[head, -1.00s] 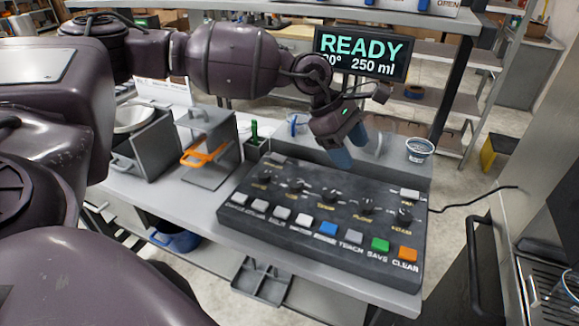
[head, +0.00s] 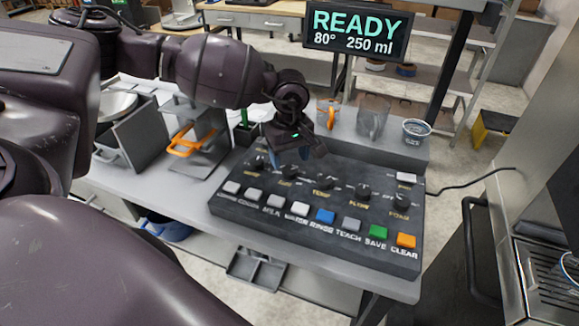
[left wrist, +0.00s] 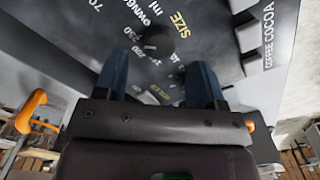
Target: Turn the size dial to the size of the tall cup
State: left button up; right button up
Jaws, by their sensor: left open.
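The dark control panel (head: 318,215) has a row of black dials along its upper part. In the left wrist view a round black dial knob (left wrist: 160,42) sits beside yellow "SIZE" lettering, with ml numbers around it. My left gripper (head: 290,157) is over the left part of the panel. Its two blue fingers (left wrist: 161,74) are open, with the knob just beyond and between their tips, and nothing is gripped. A tall, dark, see-through cup (head: 372,117) stands behind the panel. The display (head: 357,32) reads READY, 80°, 250 ml. My right gripper is not in view.
An orange-marked cup (head: 328,113) and a short printed cup (head: 415,131) stand on the ledge behind the panel. Several coloured buttons line its front edge. A stand with an orange handle (head: 190,140) is at the left.

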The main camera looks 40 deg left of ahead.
aim_at(289, 170)
pick_arm(q)
jog(key=shift+f, duration=2)
jog(key=c, duration=0.9)
